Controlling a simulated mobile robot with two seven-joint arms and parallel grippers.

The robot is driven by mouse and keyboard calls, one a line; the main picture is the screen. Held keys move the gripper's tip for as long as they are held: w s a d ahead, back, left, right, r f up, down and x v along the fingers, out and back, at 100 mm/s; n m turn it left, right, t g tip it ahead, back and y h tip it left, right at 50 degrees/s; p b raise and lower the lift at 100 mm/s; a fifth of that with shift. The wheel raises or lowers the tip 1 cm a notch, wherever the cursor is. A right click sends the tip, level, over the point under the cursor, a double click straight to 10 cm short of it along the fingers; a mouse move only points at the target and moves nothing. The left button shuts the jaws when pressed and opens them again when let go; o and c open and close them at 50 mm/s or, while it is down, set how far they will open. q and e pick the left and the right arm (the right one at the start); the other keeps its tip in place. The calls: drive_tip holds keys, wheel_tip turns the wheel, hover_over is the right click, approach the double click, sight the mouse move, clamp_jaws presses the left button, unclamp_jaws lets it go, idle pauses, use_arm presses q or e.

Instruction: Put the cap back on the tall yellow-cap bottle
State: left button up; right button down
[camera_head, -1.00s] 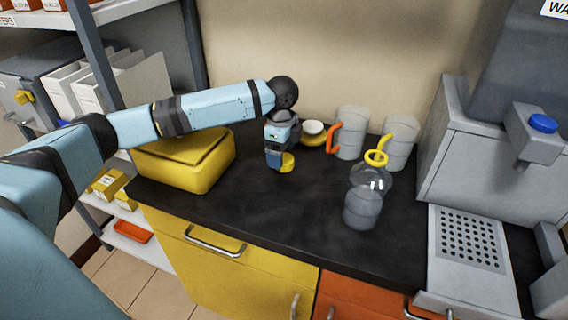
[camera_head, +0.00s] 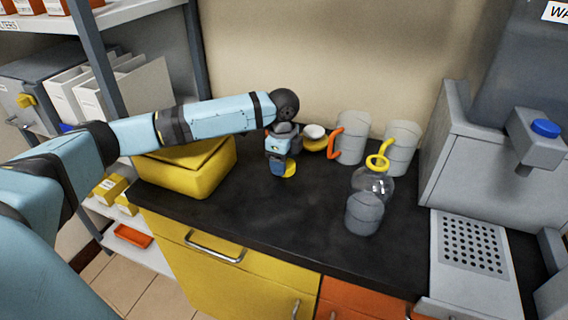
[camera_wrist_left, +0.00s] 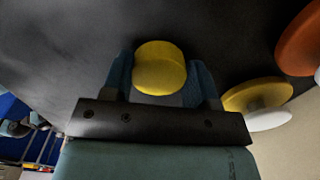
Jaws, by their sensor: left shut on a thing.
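My left gripper (camera_head: 284,172) is to the left of the bottle, pointing down near the counter. It is shut on a yellow cap (camera_head: 291,168), which shows between its two fingers in the left wrist view (camera_wrist_left: 159,68). I cannot tell whether the cap still touches the counter. My right gripper is not in view.
A yellow-and-white round item (camera_head: 315,135) lies just behind my left gripper. Two clear jugs (camera_head: 351,140) (camera_head: 402,150), one with an orange handle, stand at the back. A yellow box (camera_head: 190,172) is at left, a grey machine (camera_head: 480,150) at right. The front counter is clear.

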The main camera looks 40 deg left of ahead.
use_arm(q)
wheel_tip(320, 180, up, 20)
drive_tip(key=p, duration=0.3)
drive_tip(key=shift+p, duration=0.3)
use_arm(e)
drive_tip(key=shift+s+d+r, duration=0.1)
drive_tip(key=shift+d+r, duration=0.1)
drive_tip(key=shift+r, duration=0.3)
